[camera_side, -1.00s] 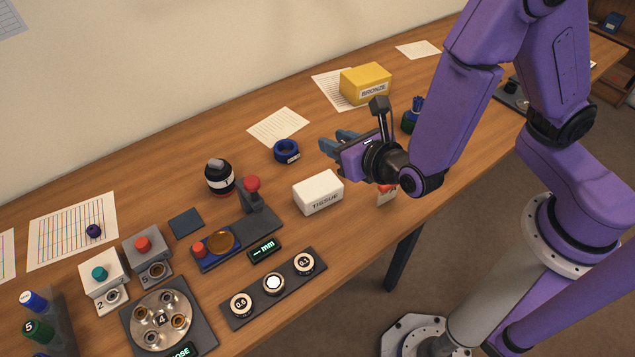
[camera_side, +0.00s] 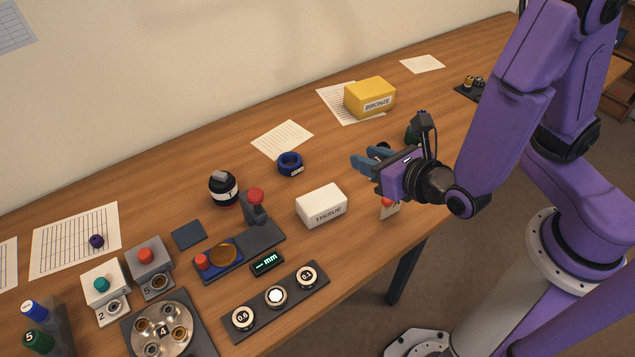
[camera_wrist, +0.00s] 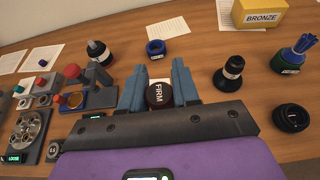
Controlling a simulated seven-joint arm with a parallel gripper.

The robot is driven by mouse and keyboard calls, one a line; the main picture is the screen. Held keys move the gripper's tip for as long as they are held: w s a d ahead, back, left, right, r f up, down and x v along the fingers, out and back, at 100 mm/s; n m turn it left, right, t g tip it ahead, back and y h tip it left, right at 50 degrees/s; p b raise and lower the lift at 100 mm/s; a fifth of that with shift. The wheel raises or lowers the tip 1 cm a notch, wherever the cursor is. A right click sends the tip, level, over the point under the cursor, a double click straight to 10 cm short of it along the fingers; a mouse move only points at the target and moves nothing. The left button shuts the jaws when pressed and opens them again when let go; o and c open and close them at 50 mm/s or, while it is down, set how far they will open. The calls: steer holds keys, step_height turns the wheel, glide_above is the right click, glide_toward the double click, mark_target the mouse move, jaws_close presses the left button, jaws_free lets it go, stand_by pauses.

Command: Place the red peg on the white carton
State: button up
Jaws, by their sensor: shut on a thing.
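My gripper (camera_side: 372,162) is up over the table, right of and above the white carton in the picture. In the wrist view its blue fingers (camera_wrist: 159,88) are shut on a dark cylinder marked FIRM (camera_wrist: 158,95). A small red thing (camera_side: 387,202) with a pale label shows below the gripper, partly hidden. I cannot tell whether it is the red peg.
A blue tape ring (camera_side: 290,163) lies behind the carton. A gauge stand with a red knob (camera_side: 255,195) is to its left, and a dial strip (camera_side: 276,297) in front. A yellow BRONZE block (camera_side: 370,97) stands farther back. The wrist view shows a black bottle (camera_wrist: 230,72) and black ring (camera_wrist: 292,116).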

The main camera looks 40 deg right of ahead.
steer(key=shift+w+a+f, duration=1.3)
steer(key=shift+w, duration=1.25)
glide_above(317, 194)
step_height(317, 194, down, 6)
steer(key=shift+w+f, duration=0.1)
steer(key=shift+f, duration=1.45)
steer(key=shift+f, duration=0.1)
steer(key=o, duration=1)
steer(key=shift+o, duration=0.2)
